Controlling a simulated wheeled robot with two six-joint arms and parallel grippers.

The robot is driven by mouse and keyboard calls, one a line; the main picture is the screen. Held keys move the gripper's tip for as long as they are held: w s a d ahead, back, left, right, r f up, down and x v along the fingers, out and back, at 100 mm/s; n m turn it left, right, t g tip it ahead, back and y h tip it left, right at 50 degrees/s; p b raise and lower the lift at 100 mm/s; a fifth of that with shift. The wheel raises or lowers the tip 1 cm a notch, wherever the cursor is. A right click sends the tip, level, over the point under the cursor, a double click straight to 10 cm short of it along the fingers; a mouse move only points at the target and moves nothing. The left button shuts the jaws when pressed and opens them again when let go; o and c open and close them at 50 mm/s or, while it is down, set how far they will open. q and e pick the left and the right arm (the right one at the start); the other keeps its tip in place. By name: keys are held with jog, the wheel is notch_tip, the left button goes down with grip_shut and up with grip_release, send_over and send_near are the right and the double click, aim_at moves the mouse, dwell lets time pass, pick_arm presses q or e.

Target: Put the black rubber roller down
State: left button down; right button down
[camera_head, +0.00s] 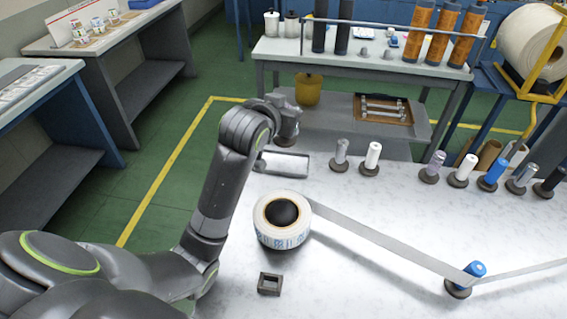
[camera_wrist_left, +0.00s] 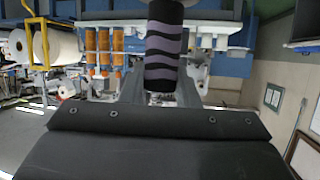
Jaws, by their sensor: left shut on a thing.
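In the left wrist view a black roller (camera_wrist_left: 164,45) with grey-purple wavy bands stands roughly upright between the fingers of my left gripper (camera_wrist_left: 162,84). The gripper is shut on it. In the head view my left gripper (camera_head: 287,120) is at the far edge of the white table (camera_head: 385,225), beyond the tape reel (camera_head: 282,232). The held roller cannot be made out clearly there; the arm and gripper hide much of it. Whether it touches anything below cannot be told. My right gripper is not in view.
A grey web (camera_head: 380,236) runs from the reel to a blue roller (camera_head: 467,276). Several rollers on round bases, including a white one (camera_head: 372,156), line the far edge. A small square block (camera_head: 269,284) lies in front. The table's middle is clear between web and rollers.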

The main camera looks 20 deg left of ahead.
pick_arm(q)
jog(key=w+a+f, duration=0.4)
jog(key=a, duration=0.2)
jog(key=shift+n, duration=0.3)
jog(key=f, duration=0.9)
jog(key=shift+w+a+f, duration=0.15)
jog(key=shift+w+f, duration=0.1)
jog(key=shift+f, duration=0.05)
jog(key=c, duration=1.5)
grip_release()
jog(key=shift+s+f, duration=0.15)
jog(key=shift+f, duration=0.2)
jog(key=o, duration=0.4)
jog(key=shift+r, duration=0.1)
